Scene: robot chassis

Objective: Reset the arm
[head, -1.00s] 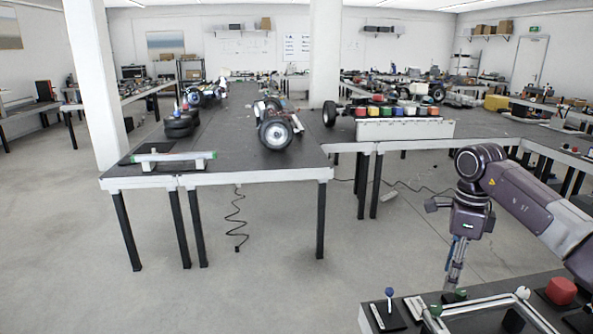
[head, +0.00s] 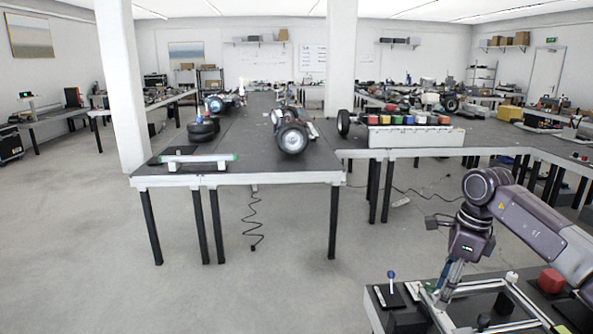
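My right arm (head: 530,215) comes in from the right in the head view. Its wrist points down over the near table, and my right gripper (head: 441,298) hangs at the light frame (head: 452,322) there. The fingers are small and overlap the frame, so I cannot tell whether they are open or touch it. My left arm and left gripper are not in view.
A long dark table (head: 240,165) with wheels (head: 292,138) stands ahead. The grey floor (head: 90,260) at left is clear.

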